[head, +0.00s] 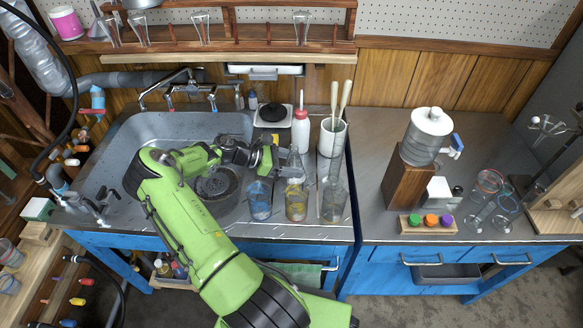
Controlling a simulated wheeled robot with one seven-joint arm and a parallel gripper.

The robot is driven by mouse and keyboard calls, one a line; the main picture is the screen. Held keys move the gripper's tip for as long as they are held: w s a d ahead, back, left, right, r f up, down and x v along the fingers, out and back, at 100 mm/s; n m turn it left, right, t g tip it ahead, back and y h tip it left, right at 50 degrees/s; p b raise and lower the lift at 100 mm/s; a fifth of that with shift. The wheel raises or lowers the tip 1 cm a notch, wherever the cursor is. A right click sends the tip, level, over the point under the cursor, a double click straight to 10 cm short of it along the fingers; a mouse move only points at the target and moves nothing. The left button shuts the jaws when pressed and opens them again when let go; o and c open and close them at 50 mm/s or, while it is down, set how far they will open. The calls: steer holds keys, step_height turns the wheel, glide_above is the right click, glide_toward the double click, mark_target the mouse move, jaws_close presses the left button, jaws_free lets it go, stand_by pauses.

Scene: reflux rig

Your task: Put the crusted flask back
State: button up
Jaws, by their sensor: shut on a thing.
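Three clear flasks stand in a row near the counter's front edge, right of the sink. The left one (260,203) has a bluish content. The middle one (296,205) has a yellowish-brown crust and looks like the crusted flask. The right one (333,203) is greyish and tall-necked. My gripper (284,164) reaches in from the left at the height of the middle flask's neck and appears shut on it. The fingertips are small and partly hidden. I cannot tell whether the middle flask's base touches the counter.
A sink (185,128) with a faucet lies left. A water dispenser (428,138) and colored-capped jars (430,222) stand right. A glassware shelf (240,45) hangs above.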

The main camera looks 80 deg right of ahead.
steer(key=o, duration=1.4)
steer(key=shift+f, duration=0.1)
steer(key=shift+c, duration=0.2)
steer(key=shift+w, duration=0.15)
steer(key=w+a+r+m+t+y+p, duration=0.25)
steer(key=w+a+r+t, duration=0.35)
steer(key=w+a+r, duration=0.85)
steer(key=w+a+r+m+t+y, duration=0.1)
steer(key=w+a+r+t, duration=0.15)
steer(key=a, duration=0.45)
steer(key=w+a+r+m+t, duration=0.1)
steer(key=a+r+t, duration=0.2)
steer(key=a, duration=0.3)
steer(key=s+a+r+t+y, duration=0.1)
steer(key=s+a+r+t, duration=0.2)
steer(key=a, duration=0.6)
steer(key=s+a+r+t, duration=0.3)
steer(key=s+a, duration=0.4)
steer(key=a, duration=0.1)
steer(key=shift+a+r+y+p, duration=0.3)
steer(key=shift+a+r+y, duration=0.05)
